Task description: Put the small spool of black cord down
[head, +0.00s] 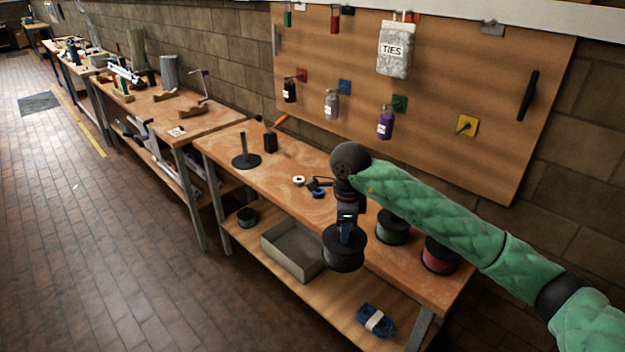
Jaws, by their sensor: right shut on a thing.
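My right gripper (346,231) points down and is shut on the small spool of black cord (343,254). It holds the spool at the front edge of the near workbench (300,225), in front of the lower shelf in the picture. The spool's height above any surface is hard to tell. My left gripper is not in view.
A green spool (393,229) and a red spool (440,256) stand on the bench to the right. A black post on a round base (246,160) stands at the left end. A grey bin (292,252) sits on the lower shelf (345,312).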

